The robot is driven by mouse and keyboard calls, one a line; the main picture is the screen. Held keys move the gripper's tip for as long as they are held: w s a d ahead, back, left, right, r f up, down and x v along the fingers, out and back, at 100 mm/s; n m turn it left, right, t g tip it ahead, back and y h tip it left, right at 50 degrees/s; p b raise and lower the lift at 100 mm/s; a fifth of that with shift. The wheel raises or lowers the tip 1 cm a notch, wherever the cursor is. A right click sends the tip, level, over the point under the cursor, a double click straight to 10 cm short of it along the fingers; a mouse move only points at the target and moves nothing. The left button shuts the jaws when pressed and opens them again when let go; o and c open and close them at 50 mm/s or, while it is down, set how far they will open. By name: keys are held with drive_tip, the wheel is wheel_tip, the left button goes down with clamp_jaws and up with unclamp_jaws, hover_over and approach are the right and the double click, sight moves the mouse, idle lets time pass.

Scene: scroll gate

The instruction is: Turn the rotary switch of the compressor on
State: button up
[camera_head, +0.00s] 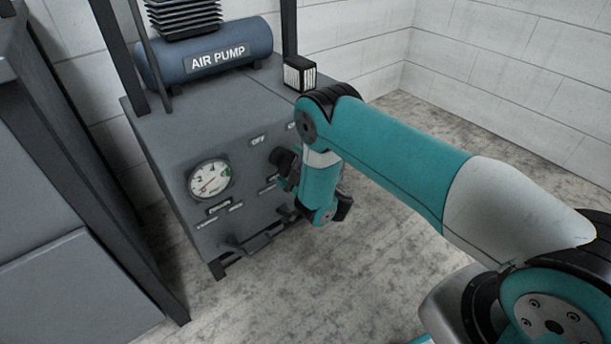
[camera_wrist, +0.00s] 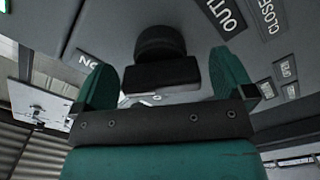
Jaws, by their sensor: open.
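The compressor (camera_head: 205,135) is a dark grey cabinet with a blue tank marked AIR PUMP (camera_head: 220,58) on top. In the wrist view, a dark round rotary switch (camera_wrist: 160,43) with a bar-shaped grip stands out from the panel (camera_wrist: 195,28). An upside-down ON label (camera_wrist: 88,62) is to its left. My gripper (camera_wrist: 166,72) is open, with one teal finger on each side of the switch and visible gaps between. Whether the fingers reach fully around the grip is unclear. In the head view, my arm partly hides the panel's right side.
A round pressure gauge (camera_head: 210,179) is on the panel's left. OUTLET (camera_wrist: 228,14) and CLOSED labels are right of the switch in the wrist view. A grey cabinet (camera_head: 60,200) stands at left. White walls (camera_head: 510,50) are behind; floor at right is clear.

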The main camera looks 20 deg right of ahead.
drive_tip(key=shift+s+d+r+p, duration=0.3)
drive_tip(key=shift+s+p, duration=0.3)
drive_tip(key=shift+p, duration=0.5)
drive_tip(key=p+v, duration=1.6)
drive_tip(key=p, duration=0.2)
drive_tip(key=shift+f, duration=0.2)
drive_tip(key=shift+a, duration=0.15)
